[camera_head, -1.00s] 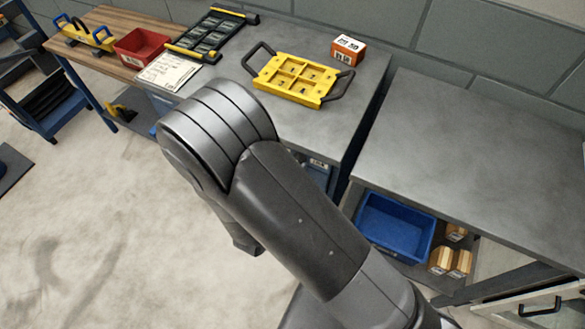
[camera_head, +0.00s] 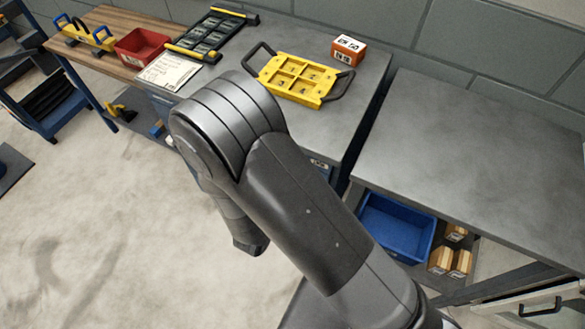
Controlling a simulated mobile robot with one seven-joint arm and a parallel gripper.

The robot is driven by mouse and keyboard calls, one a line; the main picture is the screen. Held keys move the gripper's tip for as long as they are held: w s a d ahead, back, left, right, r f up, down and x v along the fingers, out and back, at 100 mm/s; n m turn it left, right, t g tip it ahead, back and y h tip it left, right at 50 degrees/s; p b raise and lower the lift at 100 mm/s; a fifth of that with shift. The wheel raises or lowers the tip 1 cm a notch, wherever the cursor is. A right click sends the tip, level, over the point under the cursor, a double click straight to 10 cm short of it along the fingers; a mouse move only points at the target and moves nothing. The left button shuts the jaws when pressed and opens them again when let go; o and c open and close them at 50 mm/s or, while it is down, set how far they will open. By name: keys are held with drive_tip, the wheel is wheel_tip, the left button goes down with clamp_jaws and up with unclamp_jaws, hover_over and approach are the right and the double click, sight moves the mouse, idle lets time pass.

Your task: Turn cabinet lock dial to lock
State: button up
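No lock dial shows in the head view. A pale-framed door or drawer front with a black handle (camera_head: 541,308) is cut off at the bottom right corner; I cannot tell whether it belongs to the cabinet with the dial. My arm fills the middle of the picture and bends down behind its elbow. My gripper is not visible, so its state and what it faces are hidden.
A grey bench (camera_head: 480,150) with a bare top stands at right, with a blue bin (camera_head: 396,229) and wooden blocks (camera_head: 451,261) below. Floor at left is mostly clear.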

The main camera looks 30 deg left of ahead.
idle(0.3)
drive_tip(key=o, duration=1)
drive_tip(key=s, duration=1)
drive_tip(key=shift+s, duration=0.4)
